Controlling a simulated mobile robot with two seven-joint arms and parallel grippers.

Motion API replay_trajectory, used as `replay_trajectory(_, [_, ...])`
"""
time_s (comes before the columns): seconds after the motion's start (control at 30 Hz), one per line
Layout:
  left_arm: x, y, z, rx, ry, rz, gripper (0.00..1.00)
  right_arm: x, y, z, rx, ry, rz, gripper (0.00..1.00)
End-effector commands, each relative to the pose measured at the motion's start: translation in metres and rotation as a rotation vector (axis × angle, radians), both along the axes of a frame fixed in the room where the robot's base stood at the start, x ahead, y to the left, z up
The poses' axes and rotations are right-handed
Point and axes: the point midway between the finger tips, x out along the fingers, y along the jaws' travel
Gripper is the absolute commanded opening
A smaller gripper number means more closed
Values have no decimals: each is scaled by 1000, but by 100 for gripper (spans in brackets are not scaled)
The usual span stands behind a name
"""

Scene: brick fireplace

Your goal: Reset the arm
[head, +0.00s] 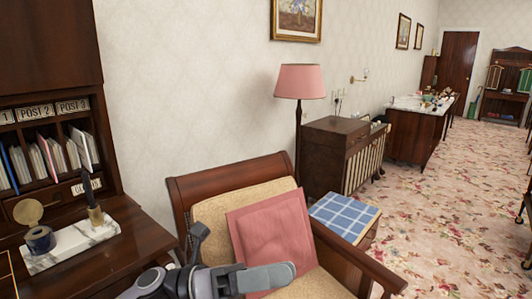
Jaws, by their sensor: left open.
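My left gripper (246,250) shows at the bottom centre of the head view, in front of the armchair. Its two grey-black fingers are spread apart, one pointing up and one pointing right, and I see nothing held between them. The right-pointing finger covers the lower part of a pink cushion (268,232) in the picture; I cannot tell whether they touch. My right gripper is not in view.
A wooden armchair (222,172) with beige upholstery stands close ahead. At left is a dark desk (125,235) with a marble pen stand (75,243). Behind are a blue checked box (345,213), a pink lamp (299,82) and cabinets. Floral carpet (440,200) lies open at right.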

Motion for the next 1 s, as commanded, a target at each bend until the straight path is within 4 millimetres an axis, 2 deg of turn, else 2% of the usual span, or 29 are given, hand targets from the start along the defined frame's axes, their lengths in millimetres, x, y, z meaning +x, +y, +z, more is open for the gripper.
replay_trajectory(0.03, [2,2,-6,-62,124,39,44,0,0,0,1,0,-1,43])
replay_trajectory(0.17, [15,16,-23,-211,436,144,44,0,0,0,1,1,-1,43])
replay_trajectory(0.27, [24,32,-44,-324,679,223,44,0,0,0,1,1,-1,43])
replay_trajectory(0.43, [31,69,-98,-521,1098,364,44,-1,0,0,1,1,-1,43])
replay_trajectory(0.57, [23,102,-152,-677,1416,477,44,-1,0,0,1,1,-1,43])
replay_trajectory(0.67, [6,128,-198,-802,1652,571,44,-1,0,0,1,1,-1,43])
replay_trajectory(0.8, [-35,164,-262,-989,1964,711,44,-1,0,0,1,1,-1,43])
replay_trajectory(0.9, [-70,185,-300,-1113,2145,808,44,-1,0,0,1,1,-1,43])
replay_trajectory(1.0, [-101,200,-326,-1213,2275,887,44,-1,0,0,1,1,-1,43])
